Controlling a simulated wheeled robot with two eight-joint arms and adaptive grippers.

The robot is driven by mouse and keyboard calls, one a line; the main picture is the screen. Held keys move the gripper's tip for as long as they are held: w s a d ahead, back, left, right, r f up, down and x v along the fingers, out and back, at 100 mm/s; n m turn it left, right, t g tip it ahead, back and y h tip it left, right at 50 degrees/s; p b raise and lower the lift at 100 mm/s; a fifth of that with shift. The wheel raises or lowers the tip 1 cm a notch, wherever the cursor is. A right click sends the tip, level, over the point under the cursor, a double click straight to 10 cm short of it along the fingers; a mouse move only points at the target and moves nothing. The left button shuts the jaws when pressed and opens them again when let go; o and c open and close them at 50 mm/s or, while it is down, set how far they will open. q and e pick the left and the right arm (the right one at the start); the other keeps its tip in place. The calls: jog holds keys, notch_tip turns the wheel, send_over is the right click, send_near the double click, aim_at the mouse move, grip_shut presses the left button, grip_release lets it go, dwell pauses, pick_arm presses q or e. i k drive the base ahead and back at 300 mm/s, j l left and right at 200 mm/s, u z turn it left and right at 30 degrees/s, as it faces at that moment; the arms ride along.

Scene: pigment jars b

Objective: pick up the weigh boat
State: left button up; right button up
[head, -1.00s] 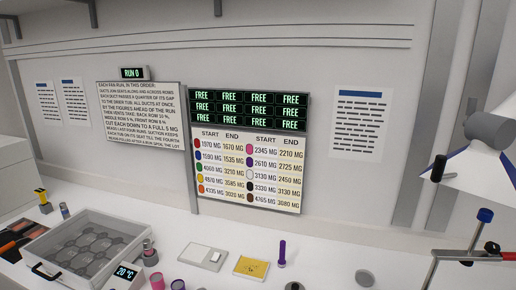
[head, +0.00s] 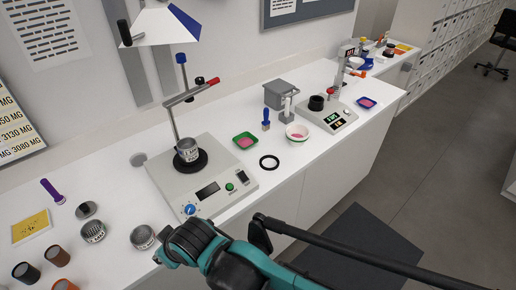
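Two small square dishes look like weigh boats. A green one (head: 245,140) holding pink powder stands on the white bench, just right of the stirrer-like device. A blue one (head: 366,102) with pinkish contents stands farther right, beside a balance with a lit display. I cannot tell which one the task means. Neither of my grippers shows in the head view. Teal and black links of one of my arms cross the bottom, in front of the bench, and no fingers show on them.
A grey device (head: 200,180) with a tin on its black plate and a stand fills the bench's middle. The balance (head: 330,116) stands behind. Several jars crowd the left.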

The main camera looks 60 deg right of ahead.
aim_at(246, 140)
jog(key=k+z, duration=0.1)
jog(key=z, duration=0.35)
jog(key=k+z, duration=0.1)
jog(key=z, duration=0.35)
jog(key=k+l+z, duration=0.1)
jog(key=z, duration=0.4)
jog(key=j+z, duration=0.35)
jog(key=j, duration=0.15)
jog(key=k+j+z, duration=0.1)
jog(key=j+z, duration=0.25)
jog(key=j, duration=0.1)
